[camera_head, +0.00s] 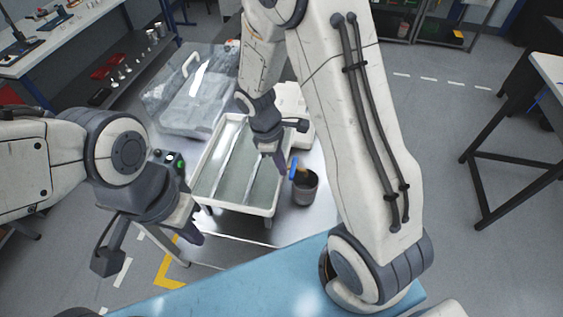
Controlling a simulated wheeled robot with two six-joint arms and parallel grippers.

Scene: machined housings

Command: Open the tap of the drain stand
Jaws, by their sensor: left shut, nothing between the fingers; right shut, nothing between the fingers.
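The drain stand (208,165) is a white-rimmed shallow tray with a grey-green floor and pale bars along it, in the middle of the head view. Its tap, with a blue handle (293,166) and a brass-coloured body, is at the tray's right side, above a grey cup (305,188). My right gripper (282,168) is shut and empty, pointing down just left of the blue handle; I cannot tell if they touch. My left gripper (196,238) is shut and empty, in front of the tray's near left corner.
A clear lidded box (180,105) stands behind the tray on the left. A blue surface (230,285) is in the foreground. A workbench (60,40) with small parts is at the back left, and a table (548,72) at the right. Grey floor lies open at the right.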

